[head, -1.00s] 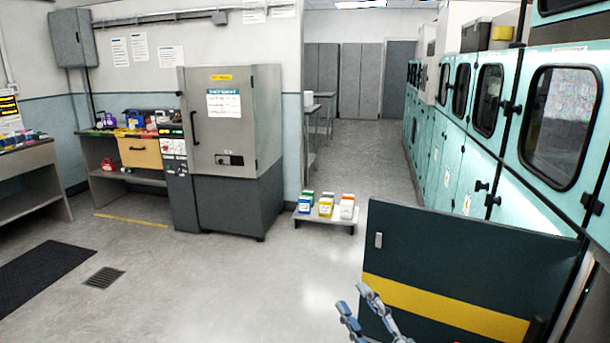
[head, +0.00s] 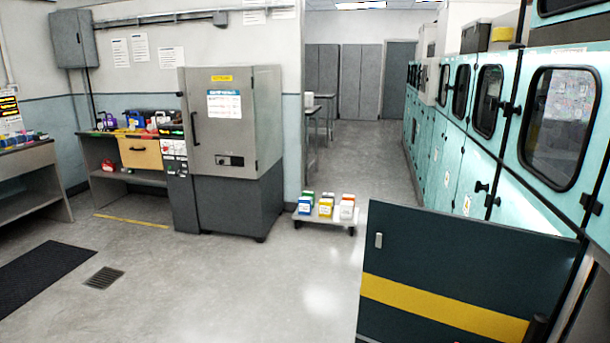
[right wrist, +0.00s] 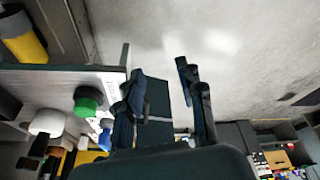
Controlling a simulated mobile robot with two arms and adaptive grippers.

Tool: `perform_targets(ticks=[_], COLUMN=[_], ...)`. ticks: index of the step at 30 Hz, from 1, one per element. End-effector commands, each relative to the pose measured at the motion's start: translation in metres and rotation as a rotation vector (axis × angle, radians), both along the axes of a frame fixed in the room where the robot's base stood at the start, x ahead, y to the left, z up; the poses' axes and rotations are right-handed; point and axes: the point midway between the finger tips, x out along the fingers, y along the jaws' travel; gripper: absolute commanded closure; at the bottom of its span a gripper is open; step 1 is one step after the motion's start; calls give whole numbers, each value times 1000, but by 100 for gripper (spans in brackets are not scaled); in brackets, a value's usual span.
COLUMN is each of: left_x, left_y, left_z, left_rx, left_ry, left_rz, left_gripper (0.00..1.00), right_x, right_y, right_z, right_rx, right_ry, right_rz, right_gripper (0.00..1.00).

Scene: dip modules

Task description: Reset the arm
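My right gripper (right wrist: 162,84) shows in the right wrist view with its two fingers spread apart and nothing between them. It is out of the head view. My left gripper is in neither current view. A dark panel, perhaps an open door (head: 450,262), has a yellow stripe and stands at the lower right of the head view. In the right wrist view, a green round object (right wrist: 88,101) and a white round object (right wrist: 46,122) are left of the gripper, apart from its fingers.
Teal machine cabinets (head: 455,140) line the right side. A low cart (head: 325,220) with several coloured containers stands mid-floor. A grey cabinet (head: 228,150) and a bench (head: 130,180) are at the left. The floor (head: 230,290) in front is open.

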Motion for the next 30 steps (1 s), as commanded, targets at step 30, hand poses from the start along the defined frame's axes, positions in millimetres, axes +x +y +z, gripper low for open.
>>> perform_targets(ticks=[30], left_x=[0], left_y=[-1], left_z=[0], left_rx=[-1], left_ry=[0], left_rz=[1], left_gripper=[100], right_x=[-121], right_y=[-18], right_z=[-360], right_rx=[-20], right_ry=[171], right_rz=[32], right_gripper=[62])
